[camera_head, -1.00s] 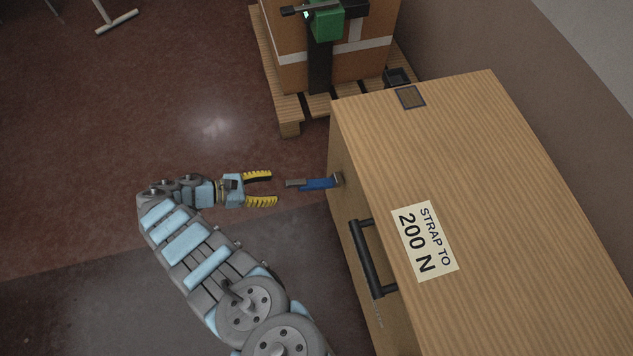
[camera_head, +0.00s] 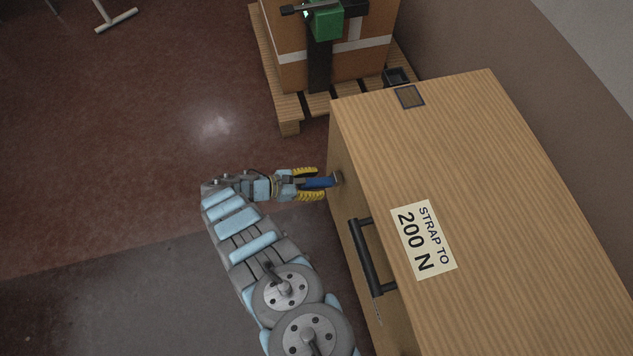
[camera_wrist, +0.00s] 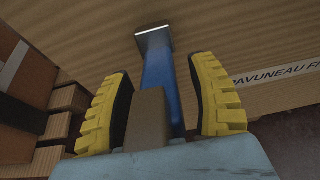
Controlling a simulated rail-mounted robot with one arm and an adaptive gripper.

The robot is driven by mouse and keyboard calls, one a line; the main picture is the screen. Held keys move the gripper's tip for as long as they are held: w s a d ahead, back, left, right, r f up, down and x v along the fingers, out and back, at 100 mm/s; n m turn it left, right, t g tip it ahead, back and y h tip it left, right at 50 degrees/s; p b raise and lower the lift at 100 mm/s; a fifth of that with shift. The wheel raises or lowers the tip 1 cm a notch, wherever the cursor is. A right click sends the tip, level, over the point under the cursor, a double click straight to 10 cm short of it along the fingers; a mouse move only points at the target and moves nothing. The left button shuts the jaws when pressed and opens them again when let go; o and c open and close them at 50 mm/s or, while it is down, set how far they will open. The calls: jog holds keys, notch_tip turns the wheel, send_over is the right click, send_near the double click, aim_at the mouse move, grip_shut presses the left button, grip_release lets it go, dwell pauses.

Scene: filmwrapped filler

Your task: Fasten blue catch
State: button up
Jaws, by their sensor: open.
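The blue catch (camera_head: 319,182) sticks out from the left side face of the wooden cabinet (camera_head: 440,150), toward my gripper. In the wrist view the blue catch (camera_wrist: 160,85) runs from a metal plate on the wood down between my fingers, with a grey-brown block at its near end. My gripper (camera_head: 308,183) is open, its yellow-padded fingers on either side of the catch. In the wrist view both fingers of my gripper (camera_wrist: 165,105) stand apart from the blue part, with a gap on each side. The near end of the catch is partly hidden by my gripper's palm.
A black handle (camera_head: 369,258) sits on the same cabinet face, nearer than the catch. A strapped carton (camera_head: 293,65) with a green tool (camera_head: 327,22) stands on a wooden pallet (camera_head: 289,128) behind.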

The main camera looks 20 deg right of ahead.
grip_shut()
dwell(0.3)
jog(key=shift+a+r+p, duration=0.1)
jog(key=shift+p, duration=0.25)
